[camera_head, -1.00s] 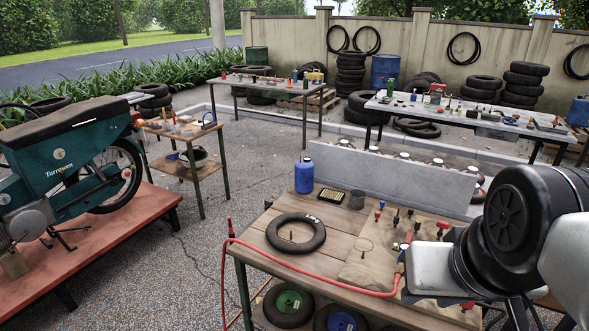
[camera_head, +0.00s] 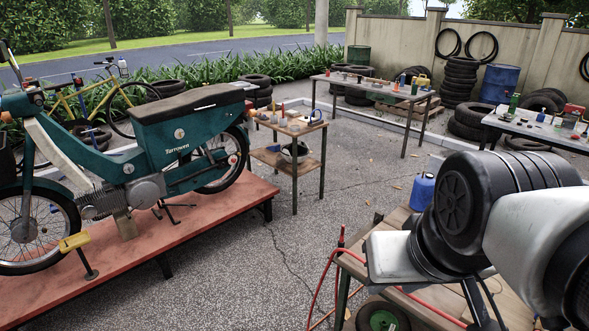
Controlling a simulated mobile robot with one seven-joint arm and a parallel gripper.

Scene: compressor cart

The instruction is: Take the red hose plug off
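A red hose (camera_head: 399,290) runs along the wooden bench at the lower right and loops over the bench's left edge. A small upright red piece (camera_head: 341,236) shows at the bench's left corner by the hose. It may be the hose plug or a fitting, but it is too small to tell. My arm's white and black wrist links cover much of the bench. No gripper fingers show, so I cannot see whether they hold anything.
The wooden bench (camera_head: 392,226) carries a blue bottle (camera_head: 422,190). A teal moped (camera_head: 160,140) stands on a red platform (camera_head: 215,208) at left. A small side table (camera_head: 292,128) and a longer table (camera_head: 370,88) stand behind. Open gravel lies between platform and bench.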

